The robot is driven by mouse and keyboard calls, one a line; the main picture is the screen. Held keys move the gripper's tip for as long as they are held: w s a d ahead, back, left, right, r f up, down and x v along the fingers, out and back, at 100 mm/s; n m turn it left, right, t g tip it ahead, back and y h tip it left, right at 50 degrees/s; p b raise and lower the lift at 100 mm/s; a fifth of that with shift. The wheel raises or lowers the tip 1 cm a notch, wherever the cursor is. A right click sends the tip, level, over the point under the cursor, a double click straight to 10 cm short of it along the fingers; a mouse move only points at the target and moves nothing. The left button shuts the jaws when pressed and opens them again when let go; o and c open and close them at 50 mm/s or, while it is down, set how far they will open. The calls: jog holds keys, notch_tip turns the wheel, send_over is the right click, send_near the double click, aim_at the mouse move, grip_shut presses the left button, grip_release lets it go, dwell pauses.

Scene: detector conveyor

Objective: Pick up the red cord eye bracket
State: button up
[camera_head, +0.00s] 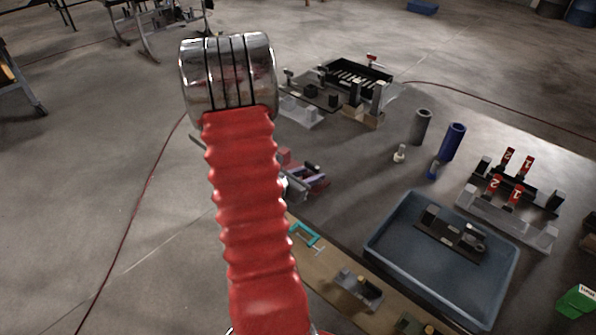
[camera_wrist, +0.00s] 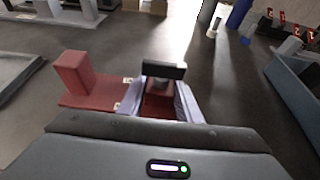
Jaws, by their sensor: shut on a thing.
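The red cord eye bracket (camera_wrist: 76,78) has a flat red plate with an upright red block at its left end in the wrist view. My gripper (camera_wrist: 160,98) is shut on its right part; dark red shows between the two pale fingers. A short black bar (camera_wrist: 164,70) lies across just beyond the fingertips. In the head view, my gripper (camera_head: 300,184) is small and partly hidden behind my red arm, with a bit of red bracket (camera_head: 288,158) beside it. Whether the bracket touches the surface below is unclear.
A blue-grey tray (camera_head: 382,252) holding a dark part stands at the right. Grey (camera_head: 421,127) and blue (camera_head: 452,142) cylinders stand behind it. A black fixture (camera_head: 355,75) is at the back, and a red-tagged rack (camera_head: 510,222) is at the far right. A teal clamp (camera_head: 305,234) lies nearer.

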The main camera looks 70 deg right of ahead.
grip_shut()
jog(key=shift+r, duration=0.1)
jog(key=shift+r, duration=4.95)
